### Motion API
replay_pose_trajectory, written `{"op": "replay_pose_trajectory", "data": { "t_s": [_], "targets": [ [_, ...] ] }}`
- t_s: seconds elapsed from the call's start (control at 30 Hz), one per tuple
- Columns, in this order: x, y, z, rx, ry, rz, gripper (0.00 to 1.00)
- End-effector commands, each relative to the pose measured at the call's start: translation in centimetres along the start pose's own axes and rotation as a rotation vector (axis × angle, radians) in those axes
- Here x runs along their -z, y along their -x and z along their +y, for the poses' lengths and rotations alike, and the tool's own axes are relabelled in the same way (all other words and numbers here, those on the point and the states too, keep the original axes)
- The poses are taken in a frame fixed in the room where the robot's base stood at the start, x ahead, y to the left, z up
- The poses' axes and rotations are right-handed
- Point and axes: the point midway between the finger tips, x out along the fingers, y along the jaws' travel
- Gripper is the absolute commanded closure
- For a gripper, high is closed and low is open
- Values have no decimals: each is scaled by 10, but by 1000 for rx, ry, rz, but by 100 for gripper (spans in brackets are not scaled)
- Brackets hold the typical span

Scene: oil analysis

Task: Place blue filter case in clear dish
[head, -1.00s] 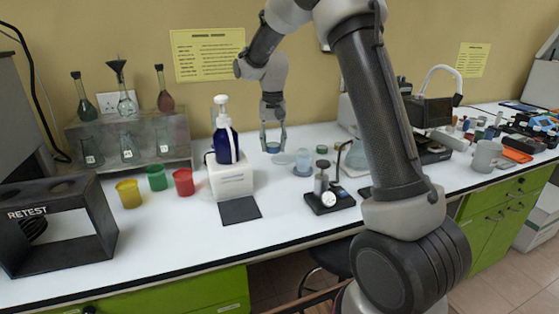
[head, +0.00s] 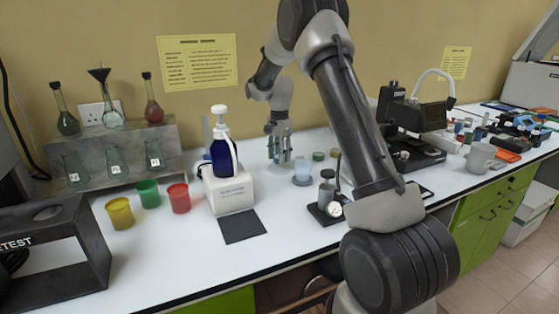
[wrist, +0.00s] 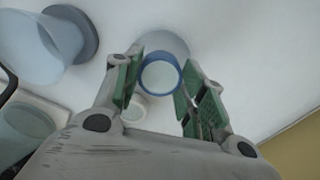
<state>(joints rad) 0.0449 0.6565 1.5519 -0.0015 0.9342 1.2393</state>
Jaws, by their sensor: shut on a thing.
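The blue filter case (wrist: 160,74) is a small round case with a blue rim and pale centre. My gripper (wrist: 159,86) is shut on it, with the green finger pads at its two sides in the wrist view. The clear dish (wrist: 170,41) is a greyish round shape on the white bench, partly hidden behind the case. I cannot tell the gap between case and dish. In the head view my gripper (head: 282,157) points down near the back of the bench, and its fingers hide most of the case and dish.
A pale blue cup (head: 303,170) stands close to the right of my gripper; it also shows in the wrist view (wrist: 35,45). The blue pump bottle (head: 223,157) on a white box is at the left. A black gauge stand (head: 326,212) is in front.

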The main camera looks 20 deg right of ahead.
Motion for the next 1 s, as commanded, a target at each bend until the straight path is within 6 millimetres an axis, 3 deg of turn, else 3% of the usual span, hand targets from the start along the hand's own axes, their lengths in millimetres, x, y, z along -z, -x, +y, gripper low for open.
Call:
{"op": "replay_pose_trajectory", "data": {
  "t_s": [0.13,0.47,0.5,0.6,1.0],
  "targets": [
    [0,-21,1,-3,1,-1,75],
    [0,-24,0,-2,1,-1,76],
    [0,-25,0,-2,1,-1,57],
    [0,-24,0,-1,1,-1,39],
    [0,-19,0,0,1,0,38]
  ]
}}
